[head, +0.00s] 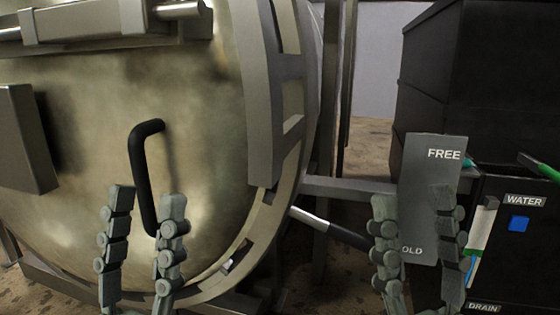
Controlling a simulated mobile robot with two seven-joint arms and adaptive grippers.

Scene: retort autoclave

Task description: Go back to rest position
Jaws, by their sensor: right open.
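The large round metal autoclave door (215,130) fills the left of the head view and carries a black curved handle (139,165). My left gripper (147,194) stands upright in front of the door with its fingers apart. Its right finger overlaps the lower end of the handle in the picture. I cannot tell whether it touches. My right gripper (413,195) is upright, open and empty, in front of a grey plate (432,170) marked "FREE". The fingers partly cover the plate and its lower lettering, of which "OLD" shows.
A lever with a bright rod and black grip (345,235) sticks out between the grippers. At the right stands a dark control panel (510,255) with a blue button (519,223), "WATER" and "DRAIN" labels and a green-handled lever (540,167). A dark cabinet (500,60) stands behind.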

